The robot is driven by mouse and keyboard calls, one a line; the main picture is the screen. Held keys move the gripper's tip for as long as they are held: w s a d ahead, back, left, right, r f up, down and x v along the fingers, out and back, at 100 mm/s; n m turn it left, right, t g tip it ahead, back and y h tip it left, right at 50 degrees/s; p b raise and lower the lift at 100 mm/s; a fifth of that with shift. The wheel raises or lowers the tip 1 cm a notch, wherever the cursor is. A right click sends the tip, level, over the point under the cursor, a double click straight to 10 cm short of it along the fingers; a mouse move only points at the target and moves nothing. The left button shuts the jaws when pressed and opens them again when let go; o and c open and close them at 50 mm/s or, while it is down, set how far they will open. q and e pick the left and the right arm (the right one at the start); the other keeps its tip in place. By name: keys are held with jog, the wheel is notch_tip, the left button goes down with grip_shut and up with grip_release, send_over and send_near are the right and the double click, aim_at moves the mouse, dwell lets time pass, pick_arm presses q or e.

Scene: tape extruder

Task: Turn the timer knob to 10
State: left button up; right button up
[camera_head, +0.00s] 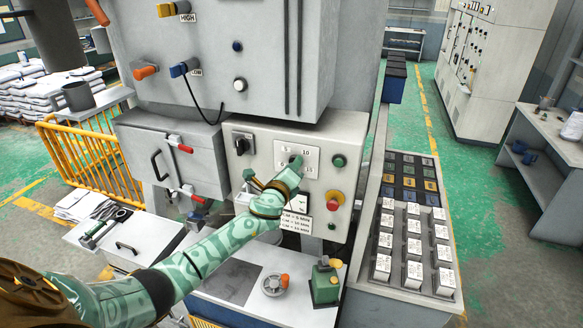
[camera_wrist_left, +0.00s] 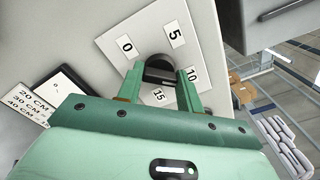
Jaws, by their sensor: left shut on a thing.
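The timer knob (camera_wrist_left: 158,68) is black and round, on a white square plate (camera_wrist_left: 130,31) marked 0, 5, 10 and 15. My left gripper (camera_wrist_left: 160,82) is shut on the knob, with one green finger on each side of it. In the head view my left gripper (camera_head: 294,166) reaches the timer plate (camera_head: 309,159) on the grey control panel and hides most of the knob. I cannot tell which number the knob points to. My right gripper is not in view.
On the same panel are a black switch (camera_head: 243,144), a green button (camera_head: 339,161) and a red-topped knob (camera_head: 335,199) on yellow. A label with CM lines (camera_head: 297,222) sits below. White blocks (camera_head: 414,247) stand on the bench at right.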

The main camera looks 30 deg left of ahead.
pick_arm(q)
jog(key=shift+f, duration=0.2)
jog(key=o, duration=1)
jog(key=shift+r, duration=0.1)
jog(key=shift+b+v, duration=0.6)
jog(key=shift+v, duration=7.65)
